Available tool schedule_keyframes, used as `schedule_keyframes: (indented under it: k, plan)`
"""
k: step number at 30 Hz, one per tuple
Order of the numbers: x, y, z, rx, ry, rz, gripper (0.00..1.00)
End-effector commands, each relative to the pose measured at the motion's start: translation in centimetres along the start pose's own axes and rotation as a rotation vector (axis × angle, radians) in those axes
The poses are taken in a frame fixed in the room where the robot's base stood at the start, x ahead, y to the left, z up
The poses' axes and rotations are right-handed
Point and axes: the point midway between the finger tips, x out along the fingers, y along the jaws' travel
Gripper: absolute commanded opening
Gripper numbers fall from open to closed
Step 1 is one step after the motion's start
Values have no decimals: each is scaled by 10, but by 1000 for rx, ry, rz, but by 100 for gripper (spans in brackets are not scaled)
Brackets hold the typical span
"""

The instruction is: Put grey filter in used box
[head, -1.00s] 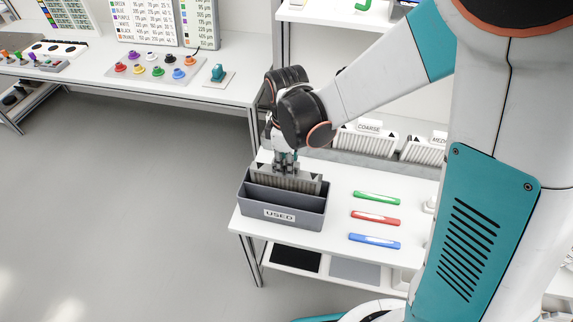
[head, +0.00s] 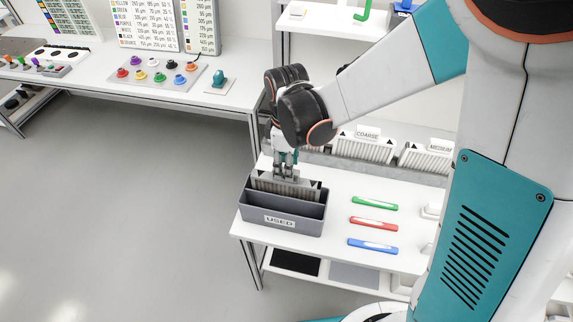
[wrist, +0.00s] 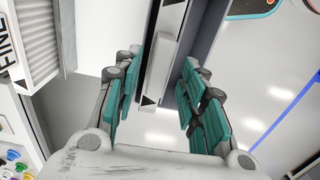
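The grey filter (head: 286,187), a pleated panel with a dark triangle mark, stands upright in the rear part of the dark grey box labelled USED (head: 310,226). Its top edge rises above the box rim. My gripper (head: 285,172) points down directly above the filter, with its fingertips at its top. In the wrist view, my gripper (wrist: 158,95) has its teal finger pads apart, with the filter's pale edge (wrist: 158,70) between them and a gap visible. The filter's lower part is hidden by the box.
The box sits at the left front of a white table (head: 325,185). Green (head: 375,203), red (head: 373,224) and blue (head: 372,246) bars lie to its right. Filter bins labelled COARSE (head: 364,146) and MEDIUM (head: 429,156) stand behind. A white counter (head: 120,85) with coloured knobs is at left.

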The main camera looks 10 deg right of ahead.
Motion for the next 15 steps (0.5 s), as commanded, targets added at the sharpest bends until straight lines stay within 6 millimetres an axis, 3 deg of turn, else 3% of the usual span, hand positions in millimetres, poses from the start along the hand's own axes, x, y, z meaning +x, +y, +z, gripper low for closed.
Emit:
schedule_keyframes:
  k: [1, 6, 15]
  plan:
    - [-16, 0, 0, 0, 0, 0, 38]
    - [-46, 0, 0, 0, 0, 0, 38]
    - [-83, 0, 0, 0, 0, 0, 38]
